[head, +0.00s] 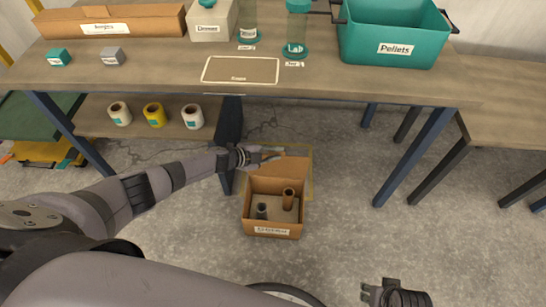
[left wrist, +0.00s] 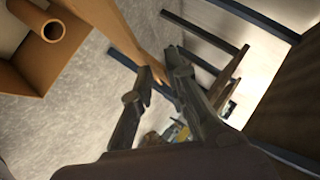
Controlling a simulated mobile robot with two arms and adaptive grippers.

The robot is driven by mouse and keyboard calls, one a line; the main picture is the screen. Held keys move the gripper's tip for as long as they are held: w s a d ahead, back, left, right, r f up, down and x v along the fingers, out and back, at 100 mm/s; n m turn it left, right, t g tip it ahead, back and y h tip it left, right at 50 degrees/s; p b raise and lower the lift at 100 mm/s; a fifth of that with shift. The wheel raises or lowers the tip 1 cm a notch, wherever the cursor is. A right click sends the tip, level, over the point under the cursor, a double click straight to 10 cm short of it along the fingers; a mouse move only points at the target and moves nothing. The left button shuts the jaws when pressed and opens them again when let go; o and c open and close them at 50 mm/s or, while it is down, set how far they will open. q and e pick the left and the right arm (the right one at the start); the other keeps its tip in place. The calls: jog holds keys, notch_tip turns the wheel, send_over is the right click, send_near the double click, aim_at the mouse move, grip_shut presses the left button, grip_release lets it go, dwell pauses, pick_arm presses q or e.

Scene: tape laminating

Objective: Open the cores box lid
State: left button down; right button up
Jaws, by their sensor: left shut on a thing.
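The cores box (head: 272,231) is a brown carton with a white label, on the floor below the table. Its lid (head: 281,168) stands raised at the back, so the inside shows. Inside are a brown tube core (head: 288,199) and a dark core (head: 262,211). My left gripper (head: 272,154) is shut on the lid's upper edge; in the left wrist view the lid (left wrist: 138,48) runs up to between the fingers (left wrist: 163,82). The brown core also shows in the left wrist view (left wrist: 48,29). My right gripper (head: 394,292) is at the bottom right, away from the box, its fingers unclear.
The table (head: 150,78) above holds a long brown box (head: 110,21), a teal Pellets bin (head: 393,30), jars and small cubes. Several tape rolls (head: 154,113) sit on a lower shelf. Table legs (head: 414,157) stand right of the box. Floor right of the box is clear.

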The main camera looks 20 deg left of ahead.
pick_arm(q)
jog(key=shift+w+r, duration=0.1)
jog(key=shift+w, duration=0.1)
jog(key=c, duration=1.8)
grip_release()
jog(key=shift+c, duration=0.2)
jog(key=v, duration=1.2)
jog(key=shift+d, duration=0.1)
